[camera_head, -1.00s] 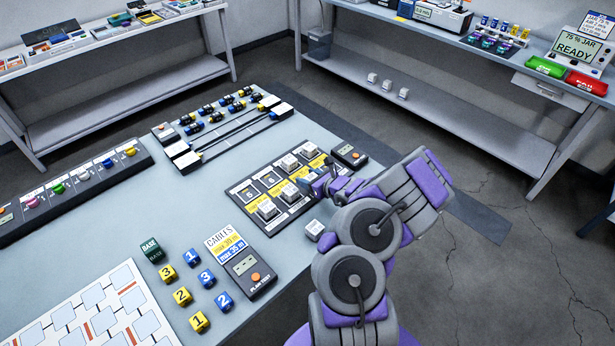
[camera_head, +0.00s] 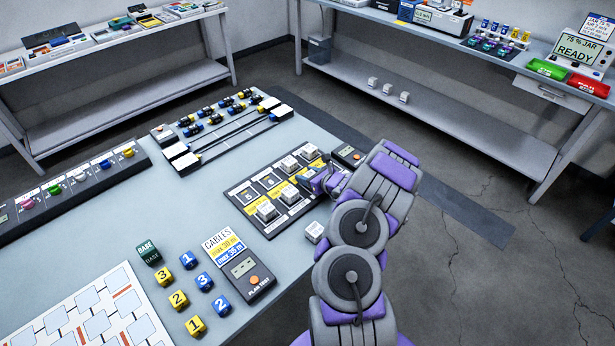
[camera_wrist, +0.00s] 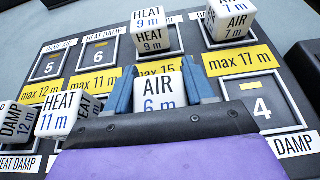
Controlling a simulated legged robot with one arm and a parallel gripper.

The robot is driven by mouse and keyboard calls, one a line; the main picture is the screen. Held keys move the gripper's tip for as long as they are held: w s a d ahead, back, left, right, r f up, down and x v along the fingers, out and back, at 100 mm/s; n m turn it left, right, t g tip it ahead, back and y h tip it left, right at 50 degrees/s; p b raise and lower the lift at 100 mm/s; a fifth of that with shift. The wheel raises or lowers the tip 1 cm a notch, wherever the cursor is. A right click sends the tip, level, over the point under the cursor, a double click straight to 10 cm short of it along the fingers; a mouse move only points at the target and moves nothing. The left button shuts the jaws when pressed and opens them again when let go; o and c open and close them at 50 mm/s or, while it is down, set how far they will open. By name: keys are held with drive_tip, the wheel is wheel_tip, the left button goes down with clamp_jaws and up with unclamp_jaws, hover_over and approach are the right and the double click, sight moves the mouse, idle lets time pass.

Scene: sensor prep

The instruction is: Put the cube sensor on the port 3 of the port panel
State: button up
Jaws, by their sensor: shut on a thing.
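My gripper (camera_wrist: 165,88) is shut on a white cube (camera_wrist: 160,92) marked AIR 6 m, with a blue finger on each side. The cube is over the front row of the dark port panel (camera_wrist: 225,75), between the HEAT 11 m cube (camera_wrist: 62,115) and bare port 4 (camera_wrist: 262,108). The port beneath is hidden, so its number and whether the cube touches it cannot be told. In the head view my gripper (camera_head: 316,181) is at the right part of the panel (camera_head: 249,213), and its cube is hard to make out.
HEAT 9 m (camera_wrist: 152,32) and AIR 7 m (camera_wrist: 230,22) cubes stand on back-row ports. Ports 5 (camera_wrist: 50,64) and 6 (camera_wrist: 98,54) are bare. A loose white cube (camera_head: 314,231) lies beside the panel. A dark device (camera_head: 347,155) stands at its far end.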

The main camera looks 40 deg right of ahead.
drive_tip(key=o, duration=1)
drive_tip(key=shift+o, duration=0.2)
